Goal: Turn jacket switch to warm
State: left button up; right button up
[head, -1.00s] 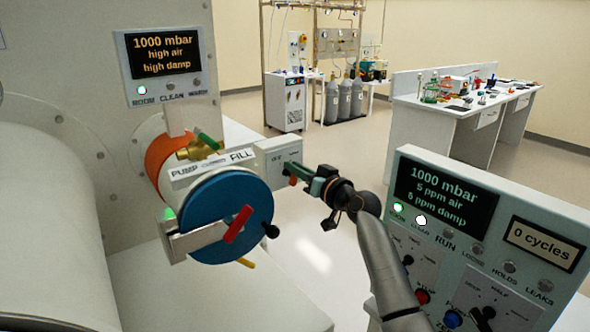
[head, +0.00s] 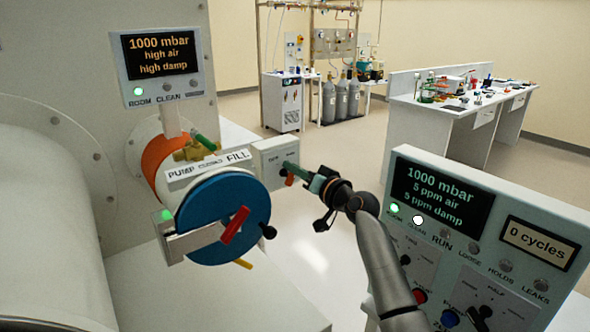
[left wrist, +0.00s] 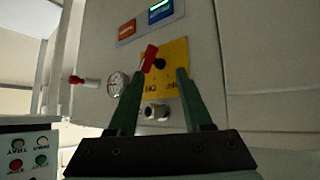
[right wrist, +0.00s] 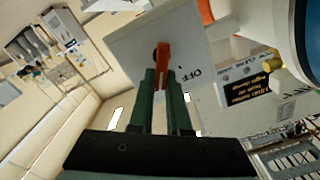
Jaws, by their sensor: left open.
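The jacket switch is a small white box (head: 268,153) beside the blue-doored antechamber, with an orange lever (head: 290,180). In the right wrist view the white box (right wrist: 135,45) carries the word OFF, and the orange lever (right wrist: 164,58) stands between my fingertips. My right gripper (head: 293,172) is at the box face, its fingers close together on the lever; in the right wrist view the right gripper (right wrist: 161,80) covers part of it. Other position labels are not readable. My left gripper (left wrist: 150,80) is open and empty, facing a yellow plate (left wrist: 175,52) with a red lever (left wrist: 150,54).
The antechamber's blue door (head: 205,225) has a red handle (head: 234,225). A PUMP/FILL valve (head: 195,152) sits above it. A control panel (head: 480,210) stands at right, close to my right forearm. Floor is open behind. A gauge (left wrist: 117,84) is near my left gripper.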

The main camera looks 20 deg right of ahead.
jog(key=o, duration=0.5)
jog(key=shift+c, duration=0.2)
jog(key=shift+s, duration=0.1)
jog(key=b+v, duration=0.2)
jog(key=v, duration=1)
jog(key=shift+s, duration=0.15)
jog(key=shift+d, duration=0.1)
jog(key=s+a+f+g+h, duration=0.1)
jog(key=s+f, duration=0.2)
jog(key=f, duration=0.5)
jog(key=s+a+f+g+h, duration=0.1)
jog(key=s+f, duration=0.2)
jog(key=f, duration=0.5)
jog(key=s+a+f+g+h, duration=0.1)
jog(key=s+f, duration=0.1)
jog(key=f, duration=0.7)
jog(key=shift+s+n+g, duration=0.4)
jog(key=s+a+f+n+g, duration=0.1)
jog(key=s+a+f+g, duration=0.1)
jog(key=s+f, duration=0.6)
jog(key=s+a+f+n+g, duration=0.1)
jog(key=s+a+f, duration=0.3)
jog(key=s+f, duration=0.5)
jog(key=s+n, duration=0.1)
jog(key=s, duration=0.5)
jog(key=shift+f+g+h, duration=0.15)
jog(key=shift+g+h, duration=0.25)
